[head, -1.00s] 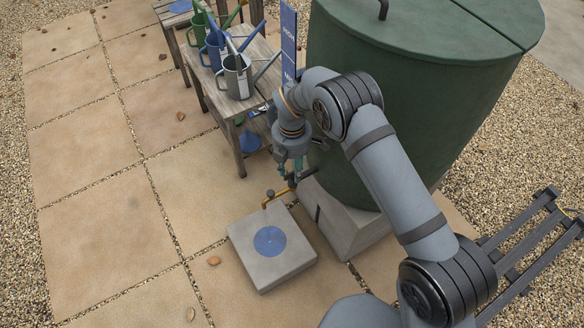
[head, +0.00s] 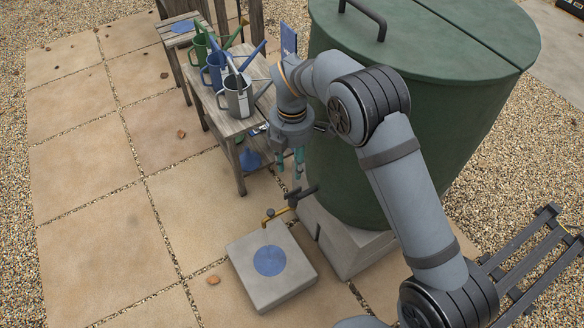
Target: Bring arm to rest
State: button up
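My arm reaches up from the lower right and bends over in front of the green water tank. My gripper (head: 291,180) points down at its end, above and a little right of the brass tap (head: 274,215). Its two fingers look apart with nothing between them. The tap sticks out over a concrete block (head: 247,284) with a blue disc (head: 269,260) on its top. The gripper looks clear of the tap.
The green tank (head: 345,185) with a lidded top stands on a concrete plinth (head: 352,253). A wooden bench (head: 239,176) holds grey (head: 238,97), blue (head: 214,72) and green (head: 200,48) watering cans close left of my wrist. A blue funnel (head: 250,159) sits beneath. Paving at left is open.

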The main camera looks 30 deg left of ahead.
notch_tip(320, 180, down, 12)
jog(key=shift+f, duration=0.1)
dwell(0.7)
dwell(0.3)
